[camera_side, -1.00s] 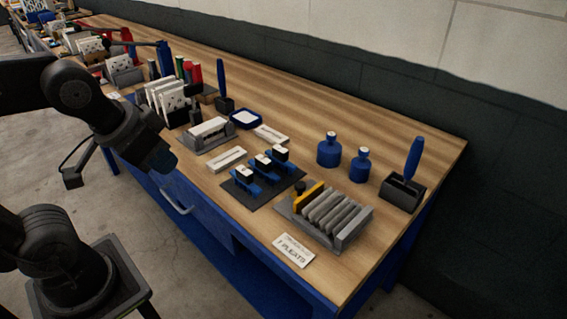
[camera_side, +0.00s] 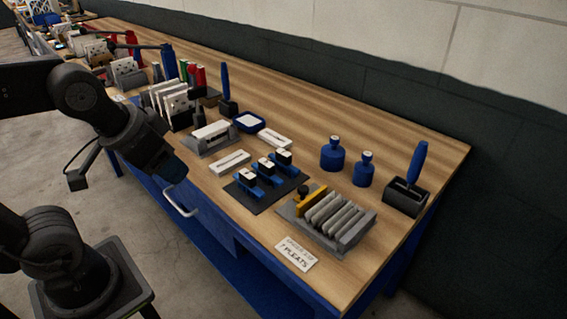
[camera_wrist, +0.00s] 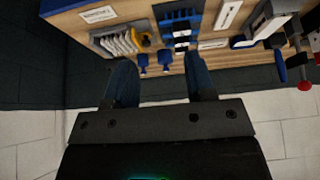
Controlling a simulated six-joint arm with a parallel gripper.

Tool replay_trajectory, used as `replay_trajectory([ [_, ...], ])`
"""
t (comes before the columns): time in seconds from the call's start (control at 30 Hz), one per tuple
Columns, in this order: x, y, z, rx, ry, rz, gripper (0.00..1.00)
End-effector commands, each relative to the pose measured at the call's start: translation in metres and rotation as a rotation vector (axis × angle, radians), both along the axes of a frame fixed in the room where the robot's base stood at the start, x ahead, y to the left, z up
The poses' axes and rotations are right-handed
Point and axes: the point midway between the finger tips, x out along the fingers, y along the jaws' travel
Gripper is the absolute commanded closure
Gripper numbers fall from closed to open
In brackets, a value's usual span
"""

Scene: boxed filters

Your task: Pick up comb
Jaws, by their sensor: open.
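A yellow-orange piece with a black knob (camera_side: 312,198) lies across the left end of a grey holder (camera_side: 355,239); it looks like the comb, though I cannot make out teeth. Grey pleat-like plates (camera_side: 335,217) stand side by side in the holder, right of it. The yellow piece also shows in the wrist view (camera_wrist: 145,40), at the grey holder's edge. My gripper (camera_side: 172,172) is at the bench's front edge, well left of the holder in the side view. In the wrist view my gripper (camera_wrist: 161,62) has its two blue fingers wide apart, with nothing between them.
A card reading "7 PLEATS" (camera_side: 296,254) lies before the holder. Several blue clamps sit on a dark mat (camera_side: 266,205). Two blue bottles (camera_side: 333,155) and a black stand with a blue handle (camera_side: 405,197) are behind. Bare wood (camera_side: 300,125) lies along the back.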

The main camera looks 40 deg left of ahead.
Motion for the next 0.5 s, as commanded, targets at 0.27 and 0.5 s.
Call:
replay_trajectory([
  [0.27,0.001,0.0,0.001,0.003,0.002,-0.004,0.47],
  [0.5,0.04,0.003,0.022,0.132,0.083,-0.191,0.47],
])
